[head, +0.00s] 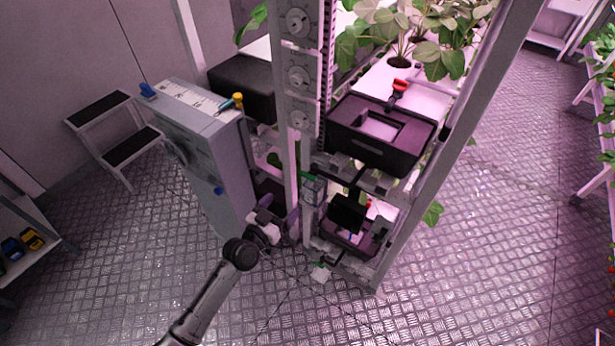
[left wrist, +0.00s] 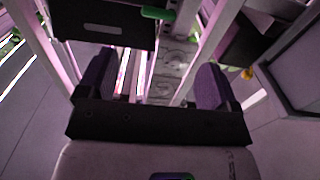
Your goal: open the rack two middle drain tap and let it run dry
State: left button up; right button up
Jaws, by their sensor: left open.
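The rack (head: 292,75) stands in the middle of the head view, with black reservoirs on its tiers. A green lever (head: 310,177) sits on a small clear fitting at the front of its middle part; another green-topped fitting (head: 320,271) is low near the floor. I cannot tell for certain which is the middle drain tap. A green handle (left wrist: 157,12) shows at the top of the left wrist view, beyond the fingers. My left gripper (head: 279,214) is low beside the rack post, below and left of the middle lever. Its purple fingers (left wrist: 155,80) are apart with nothing between them.
A grey cabinet (head: 205,150) stands close on the left of my gripper, with a yellow-topped item on it. A black reservoir (head: 375,145) juts from the rack, and a dark box (head: 347,214) sits below. A step stool (head: 118,135) is farther left. The front floor is clear.

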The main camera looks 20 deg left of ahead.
aim_at(307, 178)
pick_arm(q)
jog(key=shift+b+x, duration=2.1)
jog(key=shift+x, duration=4.8)
jog(key=shift+d, duration=0.1)
jog(key=shift+c, duration=0.3)
jog(key=c, duration=0.9)
jog(key=shift+o, duration=0.2)
